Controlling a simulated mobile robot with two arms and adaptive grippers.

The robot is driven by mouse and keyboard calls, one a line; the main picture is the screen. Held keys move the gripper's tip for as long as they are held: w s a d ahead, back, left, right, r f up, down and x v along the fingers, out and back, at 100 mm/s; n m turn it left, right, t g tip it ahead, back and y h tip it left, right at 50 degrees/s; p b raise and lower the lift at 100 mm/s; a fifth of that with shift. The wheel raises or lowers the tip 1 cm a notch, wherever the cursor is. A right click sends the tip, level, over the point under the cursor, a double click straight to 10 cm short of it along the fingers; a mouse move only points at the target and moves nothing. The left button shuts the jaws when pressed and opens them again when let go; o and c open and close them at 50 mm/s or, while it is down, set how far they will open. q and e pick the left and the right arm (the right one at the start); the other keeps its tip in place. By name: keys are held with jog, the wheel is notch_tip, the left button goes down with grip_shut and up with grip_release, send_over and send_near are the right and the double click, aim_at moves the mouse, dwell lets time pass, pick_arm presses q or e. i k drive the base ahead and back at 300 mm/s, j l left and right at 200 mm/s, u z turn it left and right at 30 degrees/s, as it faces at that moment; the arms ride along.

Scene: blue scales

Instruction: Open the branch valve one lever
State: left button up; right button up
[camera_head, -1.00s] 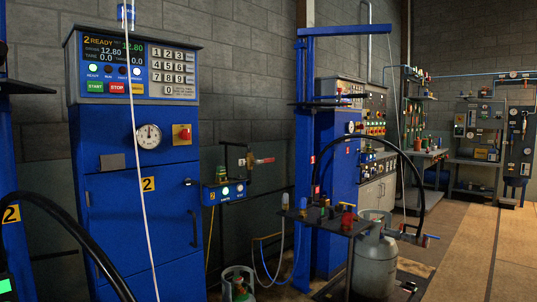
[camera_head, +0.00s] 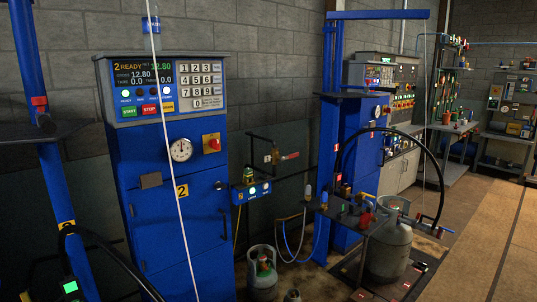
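A valve with a red lever (camera_head: 290,156) sits on a short pipe at the wall, right of the blue scale cabinet (camera_head: 165,215). The lever points to the right and looks close to level. I cannot tell whether this is branch valve one, as no label on it is readable. Several small levers and fittings also show on the dark shelf (camera_head: 335,211) beside the second blue column. Neither of my grippers is in view.
A grey gas cylinder (camera_head: 387,250) stands on a dark floor plate at right, with a smaller cylinder (camera_head: 262,275) at lower middle. A black hose (camera_head: 443,190) arches over the shelf. A white cord hangs in front of the cabinet. Open floor (camera_head: 480,240) lies at right.

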aim_at(282, 159)
jog(key=i+l+u, duration=0.25)
jog(key=u, duration=0.2)
jog(key=i+l+u, duration=0.15)
jog(key=l+u, duration=0.25)
jog(key=l, duration=0.1)
